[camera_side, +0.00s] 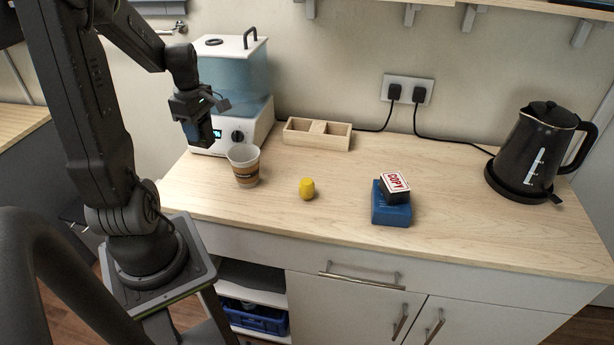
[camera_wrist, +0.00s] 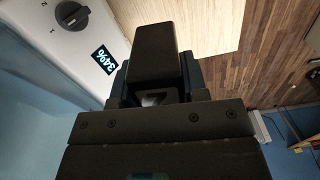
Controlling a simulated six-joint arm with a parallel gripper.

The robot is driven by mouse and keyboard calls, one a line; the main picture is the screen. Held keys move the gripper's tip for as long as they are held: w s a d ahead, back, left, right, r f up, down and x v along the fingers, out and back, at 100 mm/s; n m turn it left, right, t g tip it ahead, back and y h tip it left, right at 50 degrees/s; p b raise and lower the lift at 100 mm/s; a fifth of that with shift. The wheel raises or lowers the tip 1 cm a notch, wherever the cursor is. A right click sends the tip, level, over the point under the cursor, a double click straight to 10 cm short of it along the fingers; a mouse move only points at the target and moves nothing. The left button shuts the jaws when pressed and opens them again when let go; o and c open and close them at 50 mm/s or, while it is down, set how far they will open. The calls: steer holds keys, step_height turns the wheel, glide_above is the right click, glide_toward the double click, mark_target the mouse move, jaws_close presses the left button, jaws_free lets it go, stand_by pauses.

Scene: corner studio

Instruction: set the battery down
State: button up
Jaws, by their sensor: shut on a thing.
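My gripper (camera_side: 193,108) is raised at the left of the worktop, in front of the white appliance. It is shut on a dark block, which I take to be the battery (camera_side: 199,132), hanging below it and clear of the worktop. In the wrist view the battery (camera_wrist: 155,52) is a black block between the dark jaws of my gripper (camera_wrist: 154,82). Its far end extends past the jaws, and its near part is hidden by the gripper body.
A paper cup (camera_side: 245,168) stands just right of and below the battery. The appliance (camera_side: 235,85) with a knob is behind. A wooden two-compartment tray (camera_side: 288,132), yellow object (camera_side: 307,188), blue box (camera_side: 391,212) with COPY stamp (camera_side: 396,183), and kettle (camera_side: 530,150) stand on the worktop (camera_side: 450,190).

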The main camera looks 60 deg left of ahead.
steer(key=w+d+r+m, duration=0.1)
steer(key=w+d+m, duration=0.5)
steer(key=w+m, duration=0.6)
steer(key=w+d+f+m, duration=0.2)
steer(key=w+d+m, duration=0.1)
steer(key=d, duration=0.3)
steer(key=w+d+f+m, duration=0.2)
steer(key=w+d+m, duration=0.2)
steer(key=d+m, duration=0.2)
steer(key=w+d+f+m, duration=0.2)
steer(key=w+d+m, duration=0.2)
steer(key=d, duration=0.3)
steer(key=shift+w+m, duration=0.1)
steer(key=shift+m, duration=0.2)
steer(key=s+a+r+n, duration=0.1)
steer(key=a+r+n, duration=0.25)
steer(key=a, duration=0.35)
steer(key=a+r+n, duration=0.2)
steer(key=a+n, duration=0.3)
steer(key=a, duration=0.2)
steer(key=shift+n, duration=0.25)
steer(key=w+d+f, duration=0.2)
steer(key=d, duration=0.1)
steer(key=w+d+f, duration=0.4)
steer(key=d, duration=0.1)
steer(key=shift+w+d+f, duration=0.15)
steer(key=shift+w+d, duration=0.15)
steer(key=shift+f, duration=2)
steer(key=shift+f, duration=0.2)
